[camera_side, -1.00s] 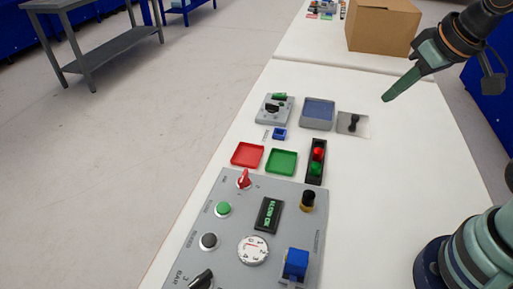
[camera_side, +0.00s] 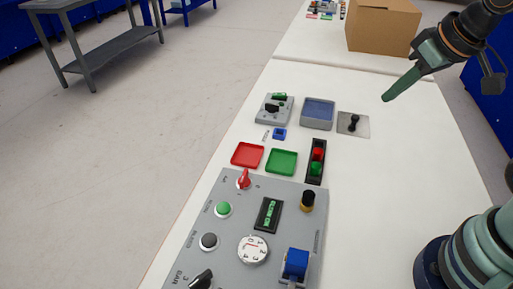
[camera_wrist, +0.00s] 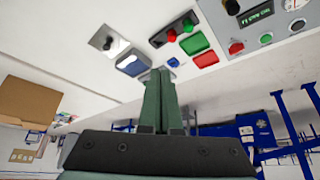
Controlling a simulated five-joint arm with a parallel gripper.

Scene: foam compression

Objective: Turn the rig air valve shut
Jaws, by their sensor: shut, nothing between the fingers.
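I cannot tell for sure which control is the rig air valve. A grey panel (camera_side: 225,235) in the side view carries a red pointer knob (camera_side: 243,180), a black lever knob (camera_side: 202,279) near its lower edge and a blue block (camera_side: 296,264). The red knob also shows in the wrist view (camera_wrist: 236,48). Past the panel stands a grey box with a black handle and a green label (camera_side: 274,108). My gripper (camera_side: 386,98) is shut and empty, raised at the right, apart from all of these. Its fingers (camera_wrist: 158,72) are together in the wrist view.
The panel also has a display (camera_side: 268,215) and a white dial (camera_side: 252,250). Between panel and grey box lie a red tray (camera_side: 247,155), a green tray (camera_side: 281,162) and a two-button box (camera_side: 316,161). A blue tray (camera_side: 318,113) and a joystick plate (camera_side: 353,125) stand beyond.

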